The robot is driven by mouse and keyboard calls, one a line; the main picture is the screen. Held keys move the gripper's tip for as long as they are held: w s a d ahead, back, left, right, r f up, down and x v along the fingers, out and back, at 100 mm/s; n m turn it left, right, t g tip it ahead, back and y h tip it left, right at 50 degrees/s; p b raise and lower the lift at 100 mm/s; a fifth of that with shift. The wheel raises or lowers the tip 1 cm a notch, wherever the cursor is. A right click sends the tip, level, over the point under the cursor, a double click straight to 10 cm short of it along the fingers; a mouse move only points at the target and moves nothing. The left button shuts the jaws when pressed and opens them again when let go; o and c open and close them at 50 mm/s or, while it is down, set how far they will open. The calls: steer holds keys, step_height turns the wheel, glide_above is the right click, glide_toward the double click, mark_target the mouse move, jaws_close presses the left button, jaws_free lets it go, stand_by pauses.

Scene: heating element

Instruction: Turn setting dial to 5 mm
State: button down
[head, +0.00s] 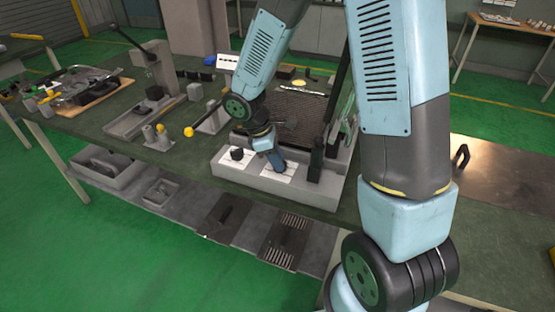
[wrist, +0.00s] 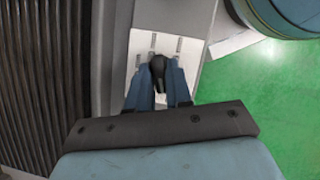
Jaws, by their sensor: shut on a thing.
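The black dial (wrist: 157,70) sits on a white plate (wrist: 138,47) with grey marks in the wrist view. My gripper (wrist: 158,62) has its two blue fingers on either side of this dial, shut on it. In the head view my gripper (head: 277,166) points down at the right white panel (head: 291,172) on the front of the grey machine (head: 225,166), and it hides the dial there. A second black knob (head: 237,154) stands on the left white panel, clear of the gripper. I cannot read the dial's setting.
A ribbed dark plate (head: 300,115) covers the machine behind the panels, with an upright black lever (head: 318,150) at its right. A yellow-tipped lever (head: 189,132) stands to the left. A lever press (head: 155,65) is farther left on the green bench.

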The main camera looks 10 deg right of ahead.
steer(key=shift+s+n+t, duration=0.1)
steer(key=shift+n+t, duration=0.3)
steer(key=shift+n, duration=0.7)
steer(key=c, duration=1.1)
jaws_free()
steer(key=v, duration=1.3)
steer(key=shift+a+r, duration=0.25)
